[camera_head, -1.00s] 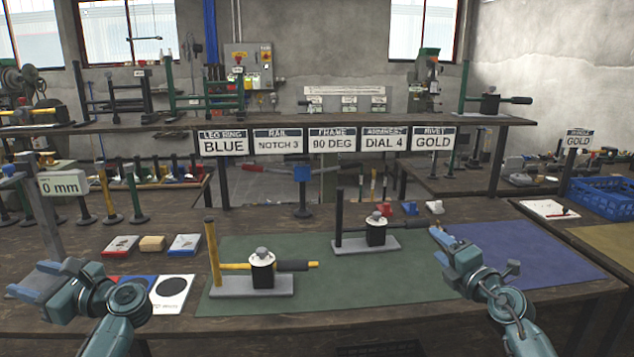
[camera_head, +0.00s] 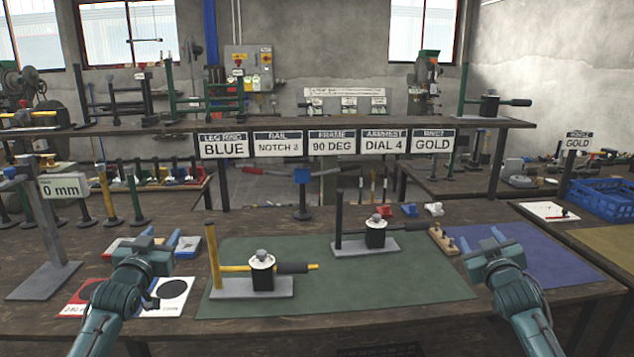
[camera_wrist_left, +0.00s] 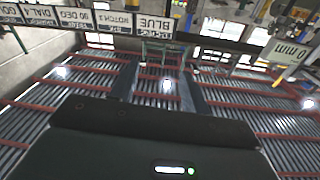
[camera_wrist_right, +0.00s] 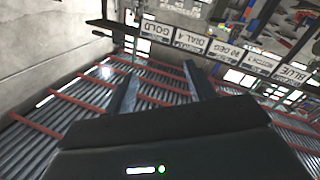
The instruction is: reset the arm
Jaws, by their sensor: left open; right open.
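My left gripper (camera_head: 162,243) is open and empty, raised over the left part of the bench with its fingers pointing away from me. In the left wrist view its two fingers (camera_wrist_left: 160,85) stand apart with nothing between them. My right gripper (camera_head: 482,243) is open and empty in front of the blue mat (camera_head: 545,250), also pointing away. In the right wrist view its fingers (camera_wrist_right: 163,92) stand apart. Both wrist views look up at the ceiling, with the signs upside down.
A small wooden block with pegs (camera_head: 441,238) lies near the right gripper. A grey post with a 0 mm sign (camera_head: 62,187) stands left. A blue crate (camera_head: 610,198) is far right.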

